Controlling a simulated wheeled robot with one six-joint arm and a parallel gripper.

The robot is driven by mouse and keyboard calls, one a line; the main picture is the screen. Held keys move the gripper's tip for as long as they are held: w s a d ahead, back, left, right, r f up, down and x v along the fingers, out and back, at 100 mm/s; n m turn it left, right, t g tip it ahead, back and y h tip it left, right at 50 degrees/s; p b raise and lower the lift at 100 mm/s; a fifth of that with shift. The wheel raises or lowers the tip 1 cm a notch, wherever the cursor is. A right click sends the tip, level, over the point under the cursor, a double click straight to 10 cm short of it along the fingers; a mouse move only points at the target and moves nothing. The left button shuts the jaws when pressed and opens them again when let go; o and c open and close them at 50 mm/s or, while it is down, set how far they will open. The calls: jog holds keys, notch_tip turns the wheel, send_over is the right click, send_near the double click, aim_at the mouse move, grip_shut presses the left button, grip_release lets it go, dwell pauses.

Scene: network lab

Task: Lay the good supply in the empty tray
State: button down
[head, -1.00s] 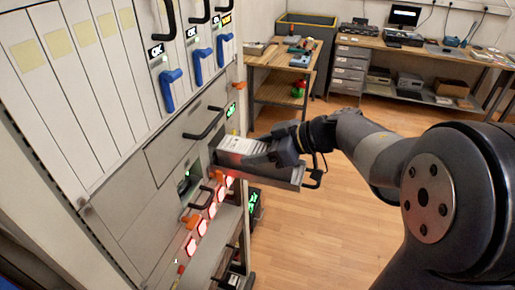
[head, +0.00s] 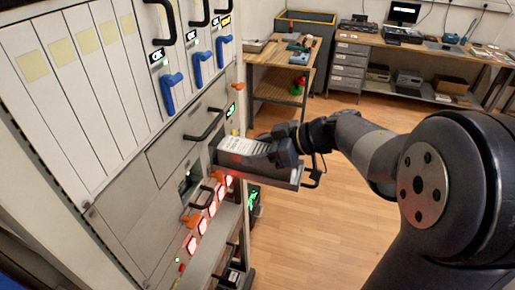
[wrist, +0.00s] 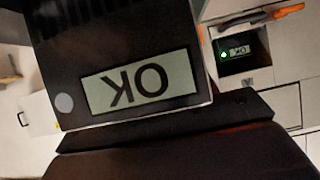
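A supply (head: 243,147) with a white printed label on top lies low inside the pulled-out grey tray (head: 275,178) of the rack. Its dark end with a display reading OK fills much of the wrist view (wrist: 140,90), upside down there. My gripper (head: 284,152) is at the supply's right end, inside the tray's rim, and appears shut on it. The fingertips are hidden in the head view. The tray's floor and the supply's underside are hidden, so I cannot tell whether they touch.
The rack front (head: 130,190) stands close on the left, with black handles, blue levers (head: 172,92) and red lit units (head: 212,207) below the tray. An open bay (head: 188,182) with a green light is beside the tray. A wooden bench (head: 285,62) stands behind; the floor right is clear.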

jog(key=c, duration=0.7)
grip_release()
jog(key=shift+r, duration=0.1)
jog(key=shift+o, duration=1.3)
jog(key=v, duration=1)
jog(key=shift+d+b, duration=0.35)
jog(key=shift+b, duration=0.05)
jog(key=shift+s, duration=0.15)
jog(key=x, duration=1)
jog(key=shift+a+p, duration=0.35)
jog(key=shift+p, duration=0.05)
jog(key=shift+w+f, duration=0.2)
jog(key=shift+f, duration=0.05)
jog(key=shift+r+b, duration=0.15)
jog(key=shift+b, duration=0.2)
